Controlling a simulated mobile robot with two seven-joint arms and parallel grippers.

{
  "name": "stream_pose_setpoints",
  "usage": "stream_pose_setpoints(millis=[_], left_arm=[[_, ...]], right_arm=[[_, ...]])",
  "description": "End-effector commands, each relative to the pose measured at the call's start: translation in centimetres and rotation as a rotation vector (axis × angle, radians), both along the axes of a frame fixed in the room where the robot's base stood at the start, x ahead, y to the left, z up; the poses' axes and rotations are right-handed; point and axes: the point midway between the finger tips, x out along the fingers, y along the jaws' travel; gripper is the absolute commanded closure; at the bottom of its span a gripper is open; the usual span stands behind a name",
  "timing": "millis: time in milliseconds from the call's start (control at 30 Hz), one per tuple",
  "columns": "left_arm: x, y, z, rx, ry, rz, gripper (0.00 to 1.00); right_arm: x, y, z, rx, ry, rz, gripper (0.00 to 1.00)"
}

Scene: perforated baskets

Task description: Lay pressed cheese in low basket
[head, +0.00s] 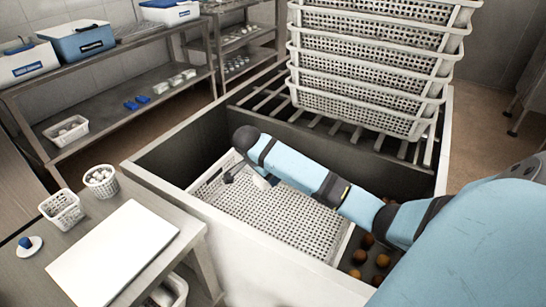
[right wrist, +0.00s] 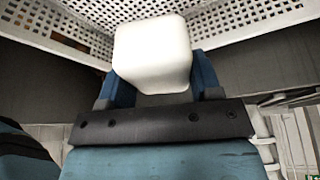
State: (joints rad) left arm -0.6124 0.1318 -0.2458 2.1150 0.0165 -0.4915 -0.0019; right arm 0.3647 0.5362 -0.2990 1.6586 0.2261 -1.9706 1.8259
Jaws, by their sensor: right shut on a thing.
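The pressed cheese, a white rounded block (right wrist: 152,52), is between the blue fingers of my right gripper (right wrist: 158,84) in the right wrist view. The low basket (head: 290,222) is a white perforated tray set in the deep grey basin in the head view. Its perforated wall also shows behind the cheese in the right wrist view (right wrist: 235,35). My right arm reaches over the basket, and its hand is mostly hidden behind the arm in the head view. I cannot tell whether the cheese touches the basket. My left gripper is not in view.
A tall stack of white perforated baskets (head: 370,75) stands on slats behind the basin (head: 165,170). Several brown balls (head: 360,257) lie right of the basket. At left, a table holds a white board (head: 115,250) and small baskets (head: 62,210); shelves stand behind.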

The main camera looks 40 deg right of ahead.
Motion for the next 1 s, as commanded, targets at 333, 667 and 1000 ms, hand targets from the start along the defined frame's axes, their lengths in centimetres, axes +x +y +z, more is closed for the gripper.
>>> stream_pose_setpoints(millis=[333, 667, 1000], left_arm=[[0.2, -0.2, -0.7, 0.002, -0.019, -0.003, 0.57], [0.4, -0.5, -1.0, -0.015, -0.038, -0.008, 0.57], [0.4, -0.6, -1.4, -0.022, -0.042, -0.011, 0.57]], right_arm=[[0.0, -0.3, -7.3, -0.001, 0.004, -0.031, 0.71], [0.0, -0.3, -14.8, 0.000, 0.002, -0.030, 0.71], [0.0, -0.3, -17.9, 0.000, 0.001, -0.028, 0.71]])
